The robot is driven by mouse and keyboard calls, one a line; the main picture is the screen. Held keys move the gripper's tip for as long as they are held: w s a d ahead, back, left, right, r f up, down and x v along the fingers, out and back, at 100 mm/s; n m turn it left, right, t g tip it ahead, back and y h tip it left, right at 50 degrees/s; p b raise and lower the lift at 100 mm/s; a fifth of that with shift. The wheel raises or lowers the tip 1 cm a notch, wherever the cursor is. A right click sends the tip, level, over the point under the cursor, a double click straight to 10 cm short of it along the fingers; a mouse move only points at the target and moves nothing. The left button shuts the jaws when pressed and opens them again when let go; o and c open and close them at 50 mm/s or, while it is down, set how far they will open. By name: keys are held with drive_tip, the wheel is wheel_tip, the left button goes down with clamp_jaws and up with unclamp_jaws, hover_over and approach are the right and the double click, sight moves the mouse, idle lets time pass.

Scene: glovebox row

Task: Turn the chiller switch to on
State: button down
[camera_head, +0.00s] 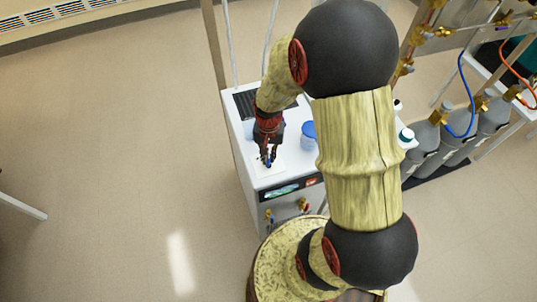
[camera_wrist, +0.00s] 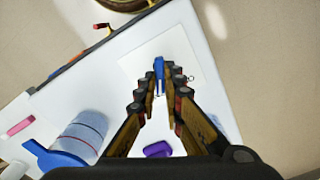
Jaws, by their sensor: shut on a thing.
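The chiller (camera_head: 262,182) is a white box with a dark front panel and a lit green display. On its top lies a pale square plate (camera_wrist: 197,62) with a small blue upright piece, the switch handle (camera_wrist: 158,66), on it. My gripper (camera_head: 267,160) points down at this plate near the front of the top. In the wrist view my gripper (camera_wrist: 160,82) has its fingertips closed on either side of the blue handle. The fingers hide part of the handle, and its on or off marks cannot be read.
A blue-lidded cup (camera_head: 308,130) stands on the chiller's top, and a purple item (camera_wrist: 157,149) and a pink item (camera_wrist: 18,127) lie there too. Grey gas cylinders (camera_head: 457,140) stand to the right.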

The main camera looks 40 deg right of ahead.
sight(269, 158)
drive_tip(key=shift+m, duration=0.4)
drive_tip(key=c, duration=2)
unclamp_jaws()
drive_tip(key=shift+c, duration=0.2)
drive_tip(key=shift+o, duration=0.6)
wheel_tip(269, 158, up, 12)
